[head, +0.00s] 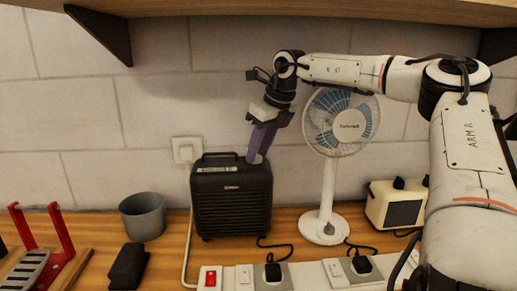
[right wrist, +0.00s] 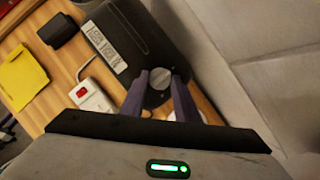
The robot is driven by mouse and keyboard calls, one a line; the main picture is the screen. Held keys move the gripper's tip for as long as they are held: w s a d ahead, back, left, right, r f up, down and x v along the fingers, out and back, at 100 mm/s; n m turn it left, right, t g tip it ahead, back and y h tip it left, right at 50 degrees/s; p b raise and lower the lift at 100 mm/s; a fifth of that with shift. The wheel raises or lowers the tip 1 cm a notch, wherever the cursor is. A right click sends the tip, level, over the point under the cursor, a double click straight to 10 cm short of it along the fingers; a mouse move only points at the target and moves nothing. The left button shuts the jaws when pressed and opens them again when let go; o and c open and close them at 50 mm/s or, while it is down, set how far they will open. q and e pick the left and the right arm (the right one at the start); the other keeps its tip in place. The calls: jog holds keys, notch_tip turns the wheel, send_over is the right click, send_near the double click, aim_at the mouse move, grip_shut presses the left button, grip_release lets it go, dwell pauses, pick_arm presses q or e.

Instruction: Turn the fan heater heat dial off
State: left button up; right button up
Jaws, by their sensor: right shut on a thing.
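The black fan heater (head: 232,205) stands upright on the wooden bench against the tiled wall. Its top shows in the right wrist view (right wrist: 150,35), with a pale label strip. The round grey heat dial (right wrist: 160,78) sits at one end of that top. My right gripper (head: 257,154) reaches down onto the top from above. In the right wrist view its purple fingers (right wrist: 162,84) stand on both sides of the dial and are shut on it. The dial's setting marks are too small to read. My left gripper is not in view.
A white desk fan (head: 329,200) stands right of the heater, with a cream appliance (head: 396,205) beyond. A grey pot (head: 143,216), black block (head: 128,266) and red rack (head: 62,240) are at left. Power strips (head: 210,278) line the front. A shelf (head: 270,10) hangs above.

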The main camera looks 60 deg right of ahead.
jog(key=o, duration=1)
jog(key=shift+o, duration=0.2)
jog(key=v, duration=0.7)
jog(key=shift+r+b, duration=0.3)
jog(key=shift+b, duration=0.15)
jog(key=p+x, duration=0.1)
jog(key=x, duration=0.6)
jog(key=shift+f, duration=0.25)
jog(key=shift+f+b, duration=0.2)
jog(key=shift+b, duration=0.1)
jog(key=shift+a+r+m, duration=0.1)
jog(key=shift+r+m, duration=0.05)
jog(key=shift+m, duration=0.35)
